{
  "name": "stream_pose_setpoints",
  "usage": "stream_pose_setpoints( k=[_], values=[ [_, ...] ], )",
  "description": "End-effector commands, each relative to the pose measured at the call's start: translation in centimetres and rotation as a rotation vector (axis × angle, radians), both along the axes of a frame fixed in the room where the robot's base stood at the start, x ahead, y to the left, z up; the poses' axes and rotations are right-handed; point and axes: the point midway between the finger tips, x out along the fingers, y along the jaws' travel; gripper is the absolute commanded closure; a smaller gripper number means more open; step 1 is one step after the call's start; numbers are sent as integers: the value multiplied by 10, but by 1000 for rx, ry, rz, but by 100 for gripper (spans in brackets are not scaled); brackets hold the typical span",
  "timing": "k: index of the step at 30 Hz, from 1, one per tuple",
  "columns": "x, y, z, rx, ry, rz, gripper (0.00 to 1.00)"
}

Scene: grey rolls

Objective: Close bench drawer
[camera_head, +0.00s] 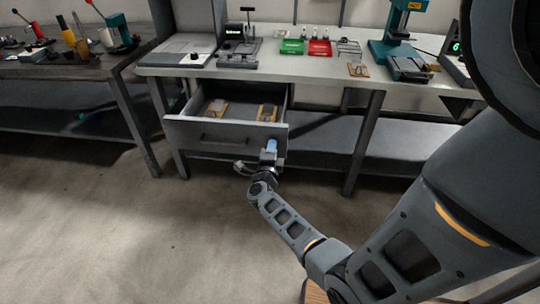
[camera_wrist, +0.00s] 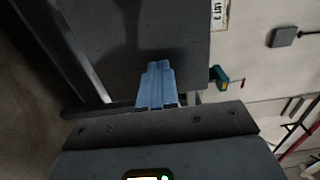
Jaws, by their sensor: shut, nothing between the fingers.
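The bench drawer (camera_head: 225,133) is pulled open under the grey workbench (camera_head: 280,65) in the head view. Several small items on tan pieces lie inside it. Its dark handle is on the middle of the front. My gripper (camera_head: 271,146) is at the right end of the drawer front, with its blue fingers shut and empty. In the wrist view the shut fingers (camera_wrist: 158,70) point at a dark flat panel (camera_wrist: 180,35), which looks like the drawer front. I cannot tell whether the fingertips touch it.
On the bench stand a green tray (camera_head: 292,46), a red tray (camera_head: 319,48), a scale-like device (camera_head: 240,50) and a teal press (camera_head: 398,40). A second bench (camera_head: 70,65) with tools stands at left. A bench leg (camera_head: 363,143) is right of the drawer. The floor in front is clear.

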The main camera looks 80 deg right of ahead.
Motion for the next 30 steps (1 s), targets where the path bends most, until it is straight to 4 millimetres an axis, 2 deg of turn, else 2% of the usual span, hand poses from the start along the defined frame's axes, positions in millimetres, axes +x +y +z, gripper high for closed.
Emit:
stream_pose_setpoints(
  k=[14, 19, 23, 30],
  values=[
    [1, -5, 0, 0, 0, 1, 100],
    [1, -14, -1, -1, 0, 0, 100],
    [3, -33, -2, -3, -1, -1, 100],
    [8, -91, -5, -3, -3, -2, 100]
  ],
)
